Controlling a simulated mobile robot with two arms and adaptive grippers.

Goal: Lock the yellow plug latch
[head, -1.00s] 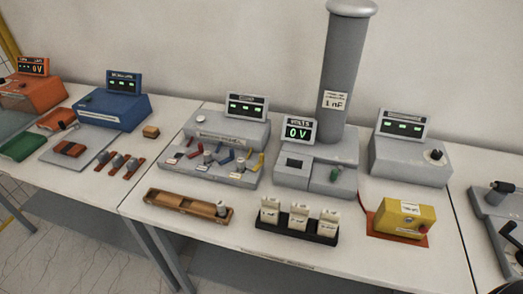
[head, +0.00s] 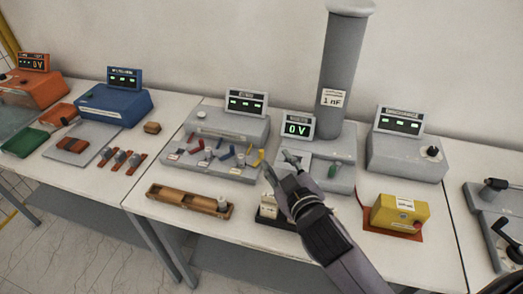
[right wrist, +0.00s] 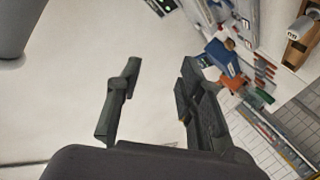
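The grey plug unit (head: 212,158) stands mid-table with red, blue and yellow levers along its top. The small yellow lever (head: 257,158) is at its right end; its exact latch position is too small to tell. My right gripper (head: 279,165) is open and empty, reaching in from the lower right. Its fingertips are just right of the yellow lever, apparently apart from it. In the right wrist view the two fingers (right wrist: 160,72) stand apart with nothing between them. My left gripper is not in view.
A grey voltage unit (head: 297,128) and tall grey column (head: 342,75) stand behind and right of my gripper. My arm partly hides a dark rack with white blocks (head: 267,208). A wooden tray (head: 180,198) lies front left, a yellow box (head: 400,213) right.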

